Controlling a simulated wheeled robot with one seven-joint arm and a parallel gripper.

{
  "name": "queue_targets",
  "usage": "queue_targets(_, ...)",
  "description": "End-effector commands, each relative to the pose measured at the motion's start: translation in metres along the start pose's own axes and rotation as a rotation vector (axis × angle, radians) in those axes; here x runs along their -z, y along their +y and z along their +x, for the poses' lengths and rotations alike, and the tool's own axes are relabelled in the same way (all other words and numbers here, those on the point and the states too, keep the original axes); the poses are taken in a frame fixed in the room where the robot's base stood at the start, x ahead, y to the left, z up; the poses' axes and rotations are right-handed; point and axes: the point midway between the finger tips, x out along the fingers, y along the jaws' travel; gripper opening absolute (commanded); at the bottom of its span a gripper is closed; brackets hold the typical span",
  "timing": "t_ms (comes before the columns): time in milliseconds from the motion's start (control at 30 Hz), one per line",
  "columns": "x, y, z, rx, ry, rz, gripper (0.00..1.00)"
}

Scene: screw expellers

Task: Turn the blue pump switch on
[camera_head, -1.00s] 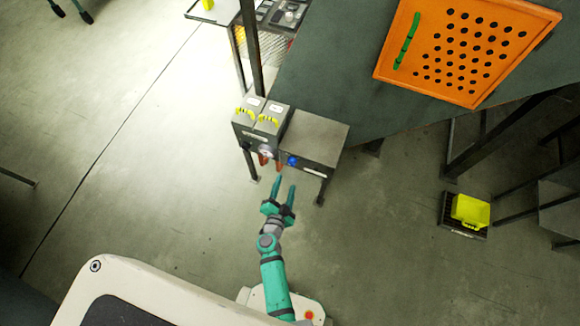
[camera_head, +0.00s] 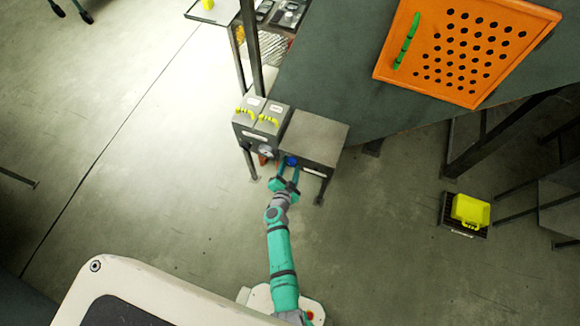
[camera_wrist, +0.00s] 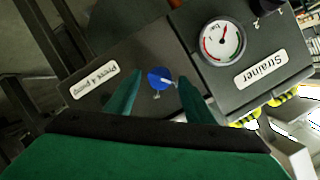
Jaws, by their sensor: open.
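The blue pump switch (camera_wrist: 160,78) is a round knob on the dark panel labelled "Press 4 pump" in the wrist view. A pale mark shows on its face, and a small pale piece shows just below it. It also appears in the head view (camera_head: 291,161) on the front of the grey box. My gripper (camera_wrist: 152,82) is open, with one green finger on each side of the knob. In the head view my gripper (camera_head: 288,168) reaches up to the box front. I cannot tell whether the fingers touch the knob.
Beside the switch is a round gauge (camera_wrist: 221,42) on the panel labelled "Strainer". Yellow handles (camera_head: 268,117) sit on the neighbouring box. An orange perforated board (camera_head: 465,50) lies on the large table. A yellow container (camera_head: 470,210) stands at right.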

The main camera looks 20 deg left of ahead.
Motion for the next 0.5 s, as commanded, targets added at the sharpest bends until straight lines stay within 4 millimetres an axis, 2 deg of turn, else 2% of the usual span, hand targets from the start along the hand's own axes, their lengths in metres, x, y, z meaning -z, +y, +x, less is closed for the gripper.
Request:
queue_targets(133,0.0,0.0001,-0.0002,0.0,0.0,0.0,0.48)
queue_targets(167,0.0,0.0,-0.0002,0.0,0.0,0.0,0.43)
queue_targets(300,0.0,-0.0001,-0.0003,0.0,0.0,0.0,0.1)
queue_targets(500,-0.0001,-0.0006,-0.0004,0.002,-0.001,0.003,0.09)
